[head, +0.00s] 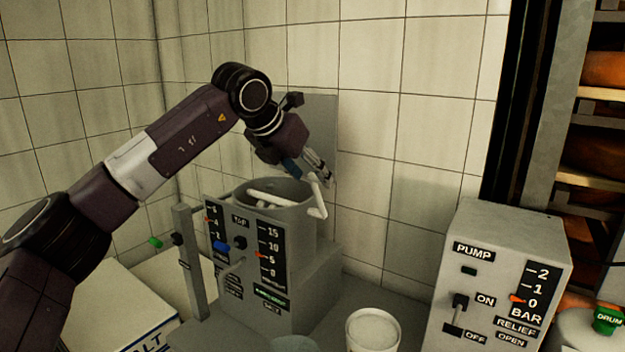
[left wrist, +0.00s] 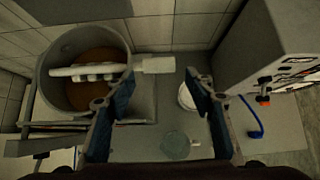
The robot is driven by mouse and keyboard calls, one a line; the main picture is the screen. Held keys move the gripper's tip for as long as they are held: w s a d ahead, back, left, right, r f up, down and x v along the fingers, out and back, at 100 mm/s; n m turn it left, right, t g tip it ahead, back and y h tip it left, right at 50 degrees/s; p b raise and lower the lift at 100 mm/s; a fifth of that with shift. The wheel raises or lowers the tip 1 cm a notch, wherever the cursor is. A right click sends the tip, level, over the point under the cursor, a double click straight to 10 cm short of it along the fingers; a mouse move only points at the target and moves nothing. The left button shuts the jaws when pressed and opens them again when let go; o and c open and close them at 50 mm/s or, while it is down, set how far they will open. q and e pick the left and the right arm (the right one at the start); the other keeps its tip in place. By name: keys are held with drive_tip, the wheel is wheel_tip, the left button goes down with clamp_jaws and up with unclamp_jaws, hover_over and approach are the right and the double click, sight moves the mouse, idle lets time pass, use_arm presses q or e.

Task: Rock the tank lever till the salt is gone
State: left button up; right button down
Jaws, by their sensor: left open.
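The grey round tank (head: 315,228) stands behind a gauge panel in the head view. In the left wrist view the tank (left wrist: 48,88) is open at the top and holds brown liquid. The white lever (head: 317,196) sticks out over its right rim. In the left wrist view the lever (left wrist: 158,64) joins a white bar lying across the tank. My left gripper (head: 322,173) is open at the lever's outer end. In the wrist view the lever end shows between and beyond the fingertips (left wrist: 160,78); contact cannot be told. I cannot make out salt in the liquid. My right gripper is not in view.
The panel (head: 243,262) carries scales and a blue knob. A pump box (head: 480,290) stands at the right, and a white cup (head: 373,330) stands between. A box lettered "ALT" (head: 150,338) is at lower left. Tiled wall lies close behind the tank; shelves of cheese stand far right.

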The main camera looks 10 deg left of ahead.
use_arm(q)
drive_tip(key=v, duration=1)
drive_tip(key=shift+s, duration=0.15)
idle(0.5)
